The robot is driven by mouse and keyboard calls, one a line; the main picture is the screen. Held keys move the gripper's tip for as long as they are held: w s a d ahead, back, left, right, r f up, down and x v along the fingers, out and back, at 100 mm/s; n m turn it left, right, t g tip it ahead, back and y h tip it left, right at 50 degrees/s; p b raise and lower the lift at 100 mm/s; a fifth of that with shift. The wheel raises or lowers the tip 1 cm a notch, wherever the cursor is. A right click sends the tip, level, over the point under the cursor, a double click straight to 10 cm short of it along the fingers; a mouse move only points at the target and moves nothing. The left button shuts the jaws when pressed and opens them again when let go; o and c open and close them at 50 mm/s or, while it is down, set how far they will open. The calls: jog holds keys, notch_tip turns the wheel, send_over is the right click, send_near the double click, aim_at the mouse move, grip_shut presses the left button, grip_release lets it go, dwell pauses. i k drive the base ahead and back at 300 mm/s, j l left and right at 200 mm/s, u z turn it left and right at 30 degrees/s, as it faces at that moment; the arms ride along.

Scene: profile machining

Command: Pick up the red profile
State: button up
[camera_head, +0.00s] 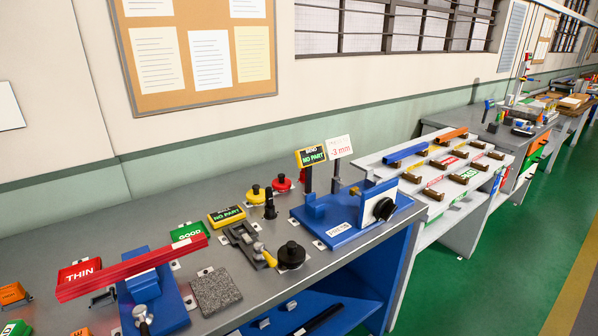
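The red profile (132,268) is a long straight bar at the lower left of the head view. It lies across a blue fixture (170,311) on the grey bench, its right end higher in the picture than its left. Its left end is in front of a red block marked THIN (80,271), and its right end is just below a green block marked GOOD (188,231).
A granite block (216,291), a small vise (243,239) and a blue bending station (350,231) stand right of the profile. A white rack (374,162) with a blue profile (405,152) and an orange profile (450,136) is farther right. The green floor is clear at right.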

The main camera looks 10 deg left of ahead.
aim_at(76, 289)
jog(key=u, duration=1.25)
jog(key=i+j, duration=0.15)
jog(key=j, duration=0.3)
jog(key=i+j+z, duration=0.1)
jog(key=j, duration=0.35)
jog(key=i+j, duration=0.15)
jog(key=j, duration=0.3)
jog(key=i+j+z, duration=0.1)
jog(key=j, duration=0.35)
jog(key=i+j, duration=0.15)
jog(key=j, duration=0.3)
jog(key=i+j+z, duration=0.1)
jog(key=j, duration=0.35)
jog(key=i+j, duration=0.1)
jog(key=j, duration=0.4)
jog(key=i+l, duration=0.1)
jog(key=l, duration=0.25)
jog(key=i+l, duration=0.1)
jog(key=l, duration=0.3)
jog(key=k+z, duration=0.05)
